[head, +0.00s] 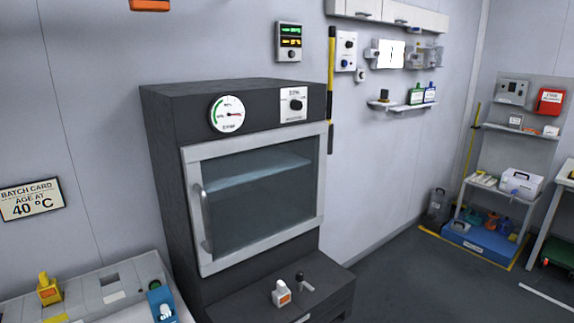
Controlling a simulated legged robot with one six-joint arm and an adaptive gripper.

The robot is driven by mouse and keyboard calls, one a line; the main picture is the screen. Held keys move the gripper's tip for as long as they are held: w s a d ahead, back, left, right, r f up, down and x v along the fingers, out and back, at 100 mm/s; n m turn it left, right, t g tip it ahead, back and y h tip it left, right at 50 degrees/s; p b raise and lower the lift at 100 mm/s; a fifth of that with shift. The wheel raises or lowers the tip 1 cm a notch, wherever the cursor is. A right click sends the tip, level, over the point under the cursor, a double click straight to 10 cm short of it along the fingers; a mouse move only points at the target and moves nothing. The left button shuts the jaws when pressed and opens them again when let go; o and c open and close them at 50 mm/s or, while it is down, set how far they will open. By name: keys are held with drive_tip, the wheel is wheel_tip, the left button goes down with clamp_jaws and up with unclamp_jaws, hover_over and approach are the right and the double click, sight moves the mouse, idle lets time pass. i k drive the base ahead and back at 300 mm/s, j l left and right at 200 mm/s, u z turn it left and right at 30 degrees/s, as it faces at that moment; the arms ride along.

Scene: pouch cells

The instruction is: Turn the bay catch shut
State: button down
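I cannot tell for sure which part is the bay catch. A dark cabinet (160,130) stands in the middle, with a glass door (262,190) in a pale frame that looks closed. A black rotary knob (295,105) sits on a white plate above the door at the right. A small black-topped lever or knob (300,279) stands on the ledge below the door. Beside it is a white block with an orange label (281,294). A metal handle (206,218) runs down the door's left side. My gripper is not in view.
A round gauge (227,113) is left of the knob. A grey bench (95,290) with a yellow item (48,290) and a blue item (161,304) is at lower left. Shelving with boxes (520,183) stands at the right. The floor (410,285) between is clear.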

sight(300, 277)
drive_tip(key=i+l, duration=0.15)
drive_tip(key=i, duration=0.35)
drive_tip(key=i+l+u, duration=0.1)
drive_tip(key=i, duration=0.45)
